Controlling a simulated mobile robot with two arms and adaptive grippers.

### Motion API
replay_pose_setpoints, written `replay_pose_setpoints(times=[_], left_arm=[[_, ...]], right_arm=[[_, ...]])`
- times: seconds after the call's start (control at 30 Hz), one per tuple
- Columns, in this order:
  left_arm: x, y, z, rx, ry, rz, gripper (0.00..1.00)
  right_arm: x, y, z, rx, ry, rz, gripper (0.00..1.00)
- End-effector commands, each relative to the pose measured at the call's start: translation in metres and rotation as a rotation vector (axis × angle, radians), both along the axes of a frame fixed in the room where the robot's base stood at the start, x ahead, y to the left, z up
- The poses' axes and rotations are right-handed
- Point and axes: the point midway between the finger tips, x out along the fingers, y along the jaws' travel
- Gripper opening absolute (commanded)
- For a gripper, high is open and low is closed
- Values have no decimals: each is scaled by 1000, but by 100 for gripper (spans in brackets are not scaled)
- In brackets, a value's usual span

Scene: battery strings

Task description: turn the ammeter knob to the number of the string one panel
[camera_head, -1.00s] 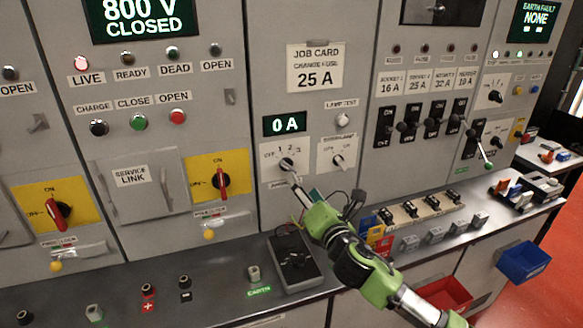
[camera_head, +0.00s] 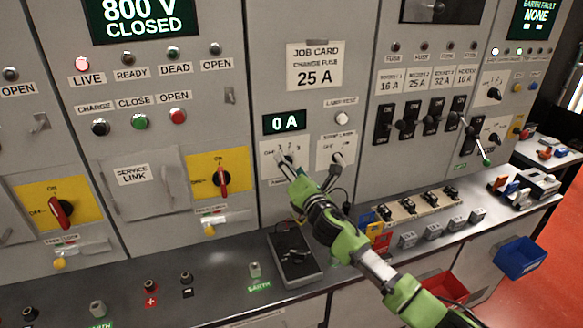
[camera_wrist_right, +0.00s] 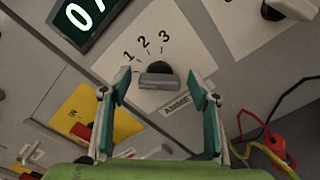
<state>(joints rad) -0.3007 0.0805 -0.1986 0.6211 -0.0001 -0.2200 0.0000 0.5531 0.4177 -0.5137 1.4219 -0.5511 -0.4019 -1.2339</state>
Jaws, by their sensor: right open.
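The ammeter knob (camera_wrist_right: 158,76) is a dark round knob with a grey grip bar, on a white plate marked 1, 2, 3 above the label AMMETER. My right gripper (camera_wrist_right: 160,92) is open, with its two teal fingers on either side of the knob; I cannot tell whether they touch it. In the head view my right gripper (camera_head: 291,166) covers most of the knob and part of its plate (camera_head: 270,166). Which mark the knob points to is unclear. The ammeter display (camera_head: 285,122) above reads 0 A. My left gripper is not in view.
A second knob (camera_head: 338,158) sits close to the right on its own plate, below a lamp test button (camera_head: 342,118). A dark handheld box (camera_head: 295,262) with leads lies on the bench below. A red-handled switch (camera_head: 221,179) is to the left.

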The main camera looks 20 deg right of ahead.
Motion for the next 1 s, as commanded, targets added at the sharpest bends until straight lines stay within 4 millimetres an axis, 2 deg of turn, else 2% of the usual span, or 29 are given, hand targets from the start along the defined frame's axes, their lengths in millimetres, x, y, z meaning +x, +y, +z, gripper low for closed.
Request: replay_pose_setpoints(times=[0.03,0.07,0.1,0.2,0.57,1.0], left_arm=[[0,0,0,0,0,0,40],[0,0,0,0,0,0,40],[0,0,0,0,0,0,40],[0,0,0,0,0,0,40],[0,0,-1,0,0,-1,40],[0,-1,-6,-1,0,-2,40]], right_arm=[[0,0,0,0,0,0,56],[0,0,0,0,0,0,50],[0,0,0,0,0,0,40],[0,0,0,0,0,0,17],[0,0,0,42,1,-1,17],[0,-1,-2,320,11,-2,17]])
